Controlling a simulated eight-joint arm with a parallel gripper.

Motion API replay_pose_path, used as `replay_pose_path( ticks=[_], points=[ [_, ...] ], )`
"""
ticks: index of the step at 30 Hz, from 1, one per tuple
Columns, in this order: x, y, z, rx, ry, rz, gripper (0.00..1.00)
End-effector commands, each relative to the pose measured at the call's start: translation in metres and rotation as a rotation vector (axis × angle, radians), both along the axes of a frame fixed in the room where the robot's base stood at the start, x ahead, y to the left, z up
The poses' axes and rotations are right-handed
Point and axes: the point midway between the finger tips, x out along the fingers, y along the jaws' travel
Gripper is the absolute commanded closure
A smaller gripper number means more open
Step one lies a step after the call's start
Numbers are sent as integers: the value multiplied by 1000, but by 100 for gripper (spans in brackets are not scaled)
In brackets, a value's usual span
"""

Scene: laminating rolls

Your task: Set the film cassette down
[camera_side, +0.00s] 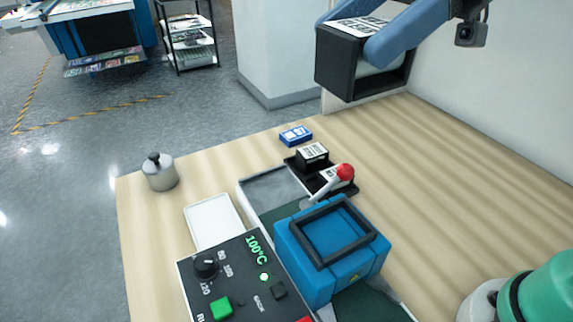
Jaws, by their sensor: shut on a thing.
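The film cassette (334,65) is a black box-like frame with a white printed label on top and a pale roll partly showing inside. It is at the top of the view, above the far part of the table. My gripper (372,36) is shut on it, with a blue finger across its upper side. The far finger is mostly hidden or cut off by the top edge. A smaller-looking black block with a white label (312,152) sits in a black holder (343,187) on the laminator (300,262), beside a red-knobbed lever (346,172).
The wooden table (460,190) is clear on the right. A blue-and-white box (295,135) lies behind the laminator. A metal weight (160,171) stands at left, near a white tray (212,221). A control panel (240,280) reads 100°C. A green-and-white object (535,296) is at lower right.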

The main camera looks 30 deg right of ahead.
Motion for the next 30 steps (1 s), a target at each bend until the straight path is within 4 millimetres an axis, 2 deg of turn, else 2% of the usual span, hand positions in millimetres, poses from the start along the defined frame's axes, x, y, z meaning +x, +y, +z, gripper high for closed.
replay_pose_path(
  ticks=[12,18,22,30],
  points=[
    [0,0,-91,0,0,-2,100],
    [1,0,-128,0,0,-2,100],
    [1,0,-144,0,0,-2,100],
    [1,0,-158,0,0,-2,100]
  ],
)
